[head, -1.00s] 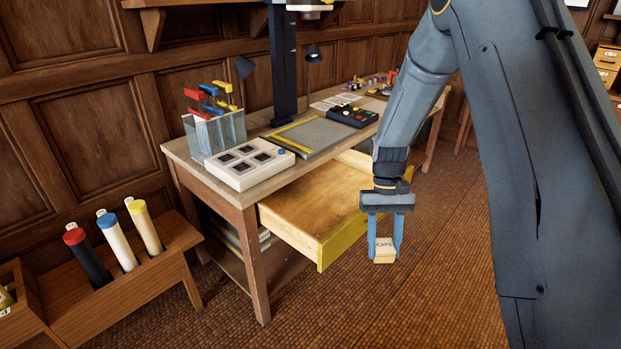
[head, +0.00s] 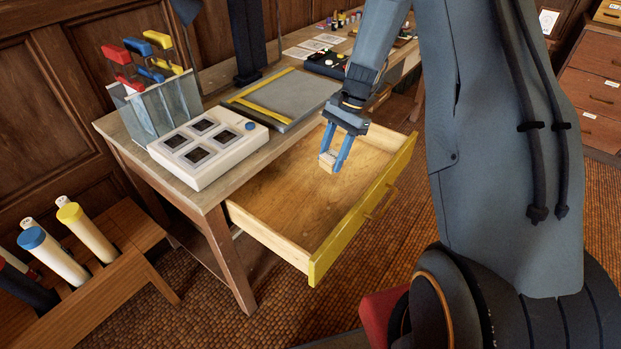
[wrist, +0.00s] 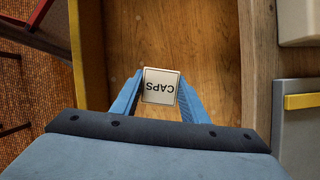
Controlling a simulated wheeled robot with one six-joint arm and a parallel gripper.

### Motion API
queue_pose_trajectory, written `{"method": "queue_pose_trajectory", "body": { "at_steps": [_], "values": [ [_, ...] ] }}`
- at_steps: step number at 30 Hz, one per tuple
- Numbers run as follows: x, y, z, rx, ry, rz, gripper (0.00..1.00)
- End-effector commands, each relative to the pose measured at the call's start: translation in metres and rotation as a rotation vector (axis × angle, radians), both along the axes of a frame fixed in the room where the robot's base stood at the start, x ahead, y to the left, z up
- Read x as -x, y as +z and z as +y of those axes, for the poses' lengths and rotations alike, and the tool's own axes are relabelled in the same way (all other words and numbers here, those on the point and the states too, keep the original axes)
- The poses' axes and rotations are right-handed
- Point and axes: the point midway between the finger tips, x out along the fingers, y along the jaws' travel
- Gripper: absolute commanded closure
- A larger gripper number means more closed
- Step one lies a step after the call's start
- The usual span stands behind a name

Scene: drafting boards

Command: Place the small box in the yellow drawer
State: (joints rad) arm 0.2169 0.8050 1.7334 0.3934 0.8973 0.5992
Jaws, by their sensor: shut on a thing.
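The small box (head: 327,160) is pale with a label reading "CAPS" on top, which shows in the wrist view (wrist: 160,86). My gripper (head: 335,160) is shut on it, with one blue finger on each side. The yellow drawer (head: 366,205) is pulled out from the desk and has a yellow front and a bare wooden floor. My gripper and the box are over the drawer's open inside, towards its far end. I cannot tell how high the box is above the drawer floor.
The desk top (head: 218,195) carries a white panel with dark squares (head: 200,148), a grey board (head: 285,98) and a clear rack (head: 155,110) of coloured pieces. A wooden stand (head: 100,275) with capped tubes is at the left. The drawer's near part is clear.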

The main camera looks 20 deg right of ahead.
Motion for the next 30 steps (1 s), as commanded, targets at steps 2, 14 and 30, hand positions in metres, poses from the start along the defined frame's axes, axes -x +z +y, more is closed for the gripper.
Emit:
{"method": "queue_pose_trajectory", "body": {
  "at_steps": [2,14,30],
  "values": [
    [-0.018,-0.009,-0.018,0.0,-0.308,-0.002,0.83],
    [-0.083,-0.016,-0.106,0.001,-1.588,-0.004,0.83],
    [-0.103,-0.012,-0.155,0.001,-2.133,0.0,0.83]
  ]
}}
